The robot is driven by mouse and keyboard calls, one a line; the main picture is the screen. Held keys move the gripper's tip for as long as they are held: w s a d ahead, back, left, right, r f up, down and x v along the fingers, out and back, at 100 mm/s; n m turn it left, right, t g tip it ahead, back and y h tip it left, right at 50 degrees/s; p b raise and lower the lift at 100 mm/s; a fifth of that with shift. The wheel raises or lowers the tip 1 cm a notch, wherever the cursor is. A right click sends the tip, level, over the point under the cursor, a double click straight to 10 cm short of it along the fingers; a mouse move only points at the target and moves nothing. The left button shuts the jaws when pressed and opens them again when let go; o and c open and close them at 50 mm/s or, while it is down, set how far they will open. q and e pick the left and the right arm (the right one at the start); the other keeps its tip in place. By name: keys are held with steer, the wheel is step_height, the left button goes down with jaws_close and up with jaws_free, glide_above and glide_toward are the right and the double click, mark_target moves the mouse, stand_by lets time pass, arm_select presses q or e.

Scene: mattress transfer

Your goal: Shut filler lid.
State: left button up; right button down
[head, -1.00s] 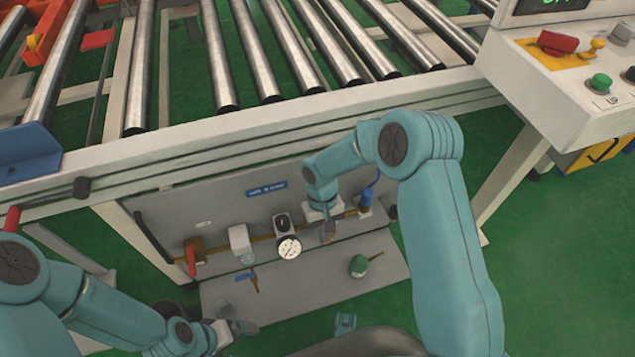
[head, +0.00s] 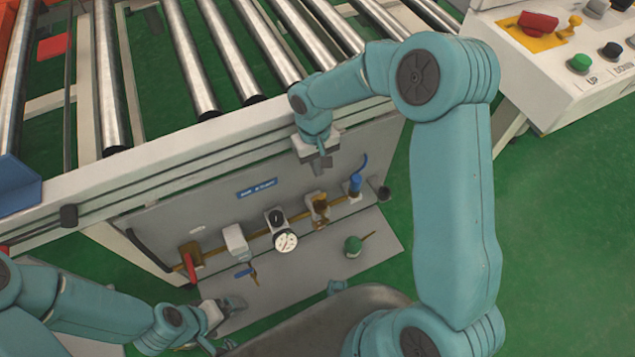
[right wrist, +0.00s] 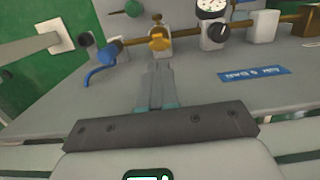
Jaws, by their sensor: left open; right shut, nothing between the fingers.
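A brass fitting (head: 317,204) on the panel's pipe is likely the filler; a darker brown part hangs at its lower end. It also shows in the right wrist view as a yellow-brass piece (right wrist: 159,39); I cannot tell whether its lid is shut. My right gripper (head: 321,165) is shut and empty, above the fitting and apart from it, near the frame's side rail. Its fingers show in the right wrist view (right wrist: 156,85), pointing towards the fitting. My left gripper (head: 233,303) is open and empty, low over the panel's lower plate at the left.
The grey panel (head: 220,205) carries a round gauge (head: 285,241), a white block (head: 236,242), a red-handled valve (head: 190,267) and a blue lever (head: 358,180). A green-capped part (head: 352,246) stands on the lower plate. The roller conveyor (head: 235,75) lies above.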

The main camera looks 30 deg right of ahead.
steer(key=b, duration=0.2)
glide_toward(320, 197)
steer(key=f, duration=0.2)
steer(key=s+f, duration=0.1)
steer(key=f, duration=0.2)
steer(key=shift+f, duration=0.1)
stand_by(0.3)
